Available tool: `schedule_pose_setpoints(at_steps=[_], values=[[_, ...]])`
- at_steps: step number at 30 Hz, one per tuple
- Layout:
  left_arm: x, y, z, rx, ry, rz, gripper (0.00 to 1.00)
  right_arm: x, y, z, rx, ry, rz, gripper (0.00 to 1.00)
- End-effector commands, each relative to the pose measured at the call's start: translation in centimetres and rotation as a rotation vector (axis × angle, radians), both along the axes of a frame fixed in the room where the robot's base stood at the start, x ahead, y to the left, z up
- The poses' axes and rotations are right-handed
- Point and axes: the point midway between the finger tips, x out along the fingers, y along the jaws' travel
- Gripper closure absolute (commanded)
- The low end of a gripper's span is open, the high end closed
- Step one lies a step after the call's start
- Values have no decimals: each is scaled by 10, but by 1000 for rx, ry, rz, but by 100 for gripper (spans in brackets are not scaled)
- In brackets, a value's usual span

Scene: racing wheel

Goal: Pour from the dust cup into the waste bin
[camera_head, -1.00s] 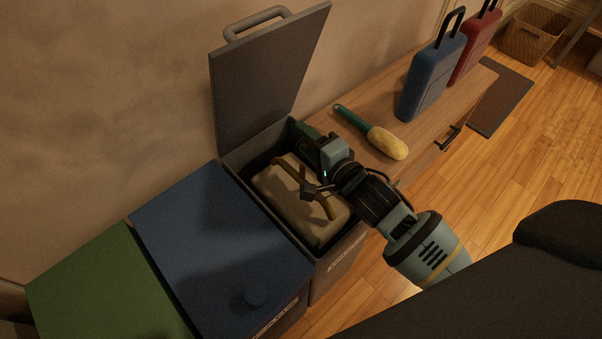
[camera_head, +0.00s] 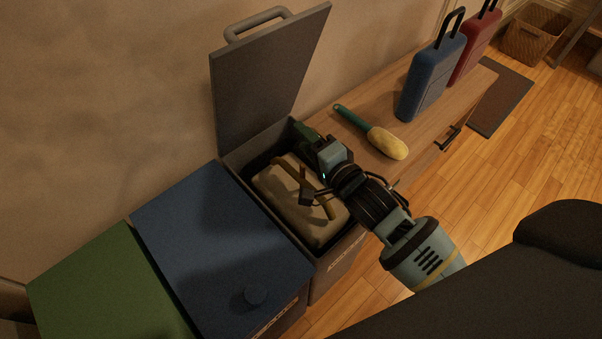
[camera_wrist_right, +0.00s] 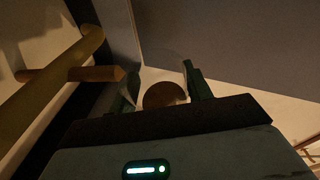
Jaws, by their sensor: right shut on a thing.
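The waste bin (camera_head: 229,160) is a dark grey bin with its lid (camera_head: 265,80) raised against the wall. A lumpy tan mass with brown stick-like pieces (camera_head: 285,205) fills its opening. My right gripper (camera_head: 308,133) is over the far right side of the bin opening, its fingers pointing toward the wall. In the right wrist view it is shut on a rounded brown thing (camera_wrist_right: 165,95), seen between the two dark green fingers. This is likely the dust cup, but its body is mostly hidden by the gripper. My left gripper is not in view.
A blue-lidded bin (camera_head: 215,240) and a green-lidded bin (camera_head: 105,290) stand left of the open one. Right of it, a wooden cabinet (camera_head: 365,105) holds a green-handled duster (camera_head: 385,142), a blue case (camera_head: 432,78) and a red case (camera_head: 475,45).

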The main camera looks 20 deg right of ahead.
Motion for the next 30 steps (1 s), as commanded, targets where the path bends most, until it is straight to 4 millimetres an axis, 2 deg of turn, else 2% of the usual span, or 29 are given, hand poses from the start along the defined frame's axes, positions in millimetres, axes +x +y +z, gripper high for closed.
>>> schedule_pose_setpoints(at_steps=[30], values=[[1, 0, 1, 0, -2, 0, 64, -2, 3, 3, -90, -64, -1, 76]])
